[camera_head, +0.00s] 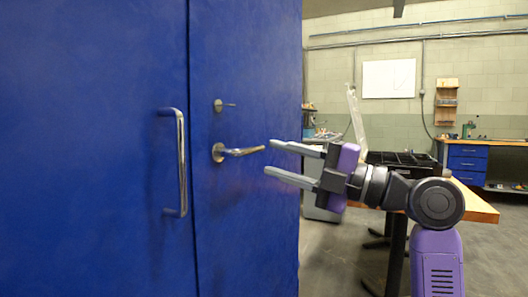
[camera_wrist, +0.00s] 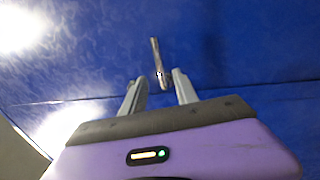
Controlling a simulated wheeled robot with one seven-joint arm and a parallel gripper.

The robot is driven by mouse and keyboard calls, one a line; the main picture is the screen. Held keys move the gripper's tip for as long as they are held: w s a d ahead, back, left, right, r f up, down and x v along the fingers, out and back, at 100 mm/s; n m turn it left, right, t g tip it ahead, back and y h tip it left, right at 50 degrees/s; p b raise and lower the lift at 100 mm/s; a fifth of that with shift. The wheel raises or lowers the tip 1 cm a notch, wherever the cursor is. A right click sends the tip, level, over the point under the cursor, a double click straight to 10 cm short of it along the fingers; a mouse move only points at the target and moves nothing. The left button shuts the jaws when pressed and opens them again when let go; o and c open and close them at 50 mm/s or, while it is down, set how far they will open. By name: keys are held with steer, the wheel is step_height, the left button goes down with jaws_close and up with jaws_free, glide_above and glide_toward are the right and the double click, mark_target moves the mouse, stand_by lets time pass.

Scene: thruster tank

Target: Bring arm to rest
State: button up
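My gripper (camera_head: 268,158) is open, with its two grey fingers spread and pointing left toward a blue door (camera_head: 245,80). A silver lever handle (camera_head: 238,152) sits on the door just left of the fingertips. In the wrist view, the lever (camera_wrist: 156,62) lies beyond and between the two fingertips of my gripper (camera_wrist: 157,82). Nothing is held between the fingers. Whether a fingertip touches the lever, I cannot tell. My arm is stretched out to the left from the lower right of the head view.
A vertical silver pull handle (camera_head: 182,162) is on the left blue panel. A small lock (camera_head: 219,105) sits above the lever. Behind my arm stands a table with a wooden edge (camera_head: 480,206). A workbench with blue drawers (camera_head: 468,164) is at the far right.

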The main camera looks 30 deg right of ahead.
steer(key=shift+s+d+f, duration=0.1)
steer(key=shift+s+d, duration=0.1)
steer(key=shift+s, duration=0.1)
stand_by(0.4)
